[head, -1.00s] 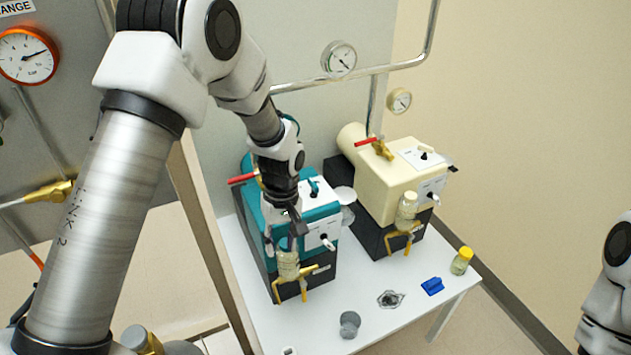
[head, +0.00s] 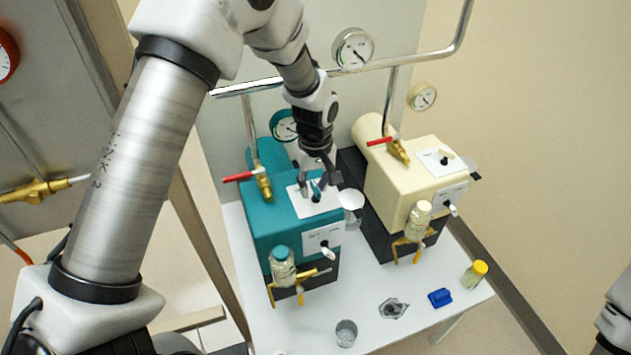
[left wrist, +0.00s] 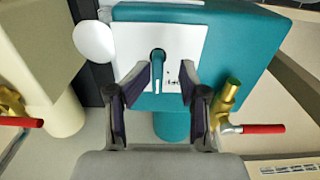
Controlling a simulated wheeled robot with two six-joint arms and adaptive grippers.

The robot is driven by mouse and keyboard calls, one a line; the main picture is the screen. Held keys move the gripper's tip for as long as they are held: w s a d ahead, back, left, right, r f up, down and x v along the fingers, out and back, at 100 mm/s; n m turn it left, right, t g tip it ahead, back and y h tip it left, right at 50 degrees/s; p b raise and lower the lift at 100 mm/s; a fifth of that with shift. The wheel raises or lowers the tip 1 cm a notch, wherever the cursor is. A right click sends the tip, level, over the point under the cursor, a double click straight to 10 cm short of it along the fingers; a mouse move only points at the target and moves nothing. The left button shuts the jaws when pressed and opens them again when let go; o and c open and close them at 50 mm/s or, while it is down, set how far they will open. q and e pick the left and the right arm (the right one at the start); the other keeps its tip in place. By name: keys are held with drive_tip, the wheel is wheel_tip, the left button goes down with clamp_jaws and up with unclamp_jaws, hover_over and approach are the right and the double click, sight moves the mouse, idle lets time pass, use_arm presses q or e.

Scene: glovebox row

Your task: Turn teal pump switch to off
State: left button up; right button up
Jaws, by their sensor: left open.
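The teal pump (head: 270,215) stands at the left of the white table. On its top is a white plate (left wrist: 187,42) with a teal switch lever (left wrist: 157,62), which also shows small in the head view (head: 316,193). My left gripper (head: 319,185) is open and points down over this plate. In the left wrist view its two fingers (left wrist: 163,82) stand on either side of the lever's lower end, with gaps; contact is not visible. The switch markings are too small to read. My right gripper is out of view.
A cream pump (head: 395,185) stands close at the right. A brass valve with a red handle (head: 238,177) is beside the teal pump's plate. A glass jar (head: 283,270) hangs at its front.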

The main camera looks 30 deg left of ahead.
use_arm(q)
drive_tip(key=shift+w+f, duration=0.45)
drive_tip(key=shift+w, duration=0.3)
drive_tip(key=shift+c, duration=0.6)
drive_tip(key=shift+s+a+r, duration=0.1)
drive_tip(key=shift+s+a, duration=0.1)
drive_tip(key=shift+s, duration=0.05)
clamp_jaws()
drive_tip(key=shift+s+a+r, duration=0.1)
drive_tip(key=shift+s+r, duration=0.05)
drive_tip(key=shift+s, duration=0.15)
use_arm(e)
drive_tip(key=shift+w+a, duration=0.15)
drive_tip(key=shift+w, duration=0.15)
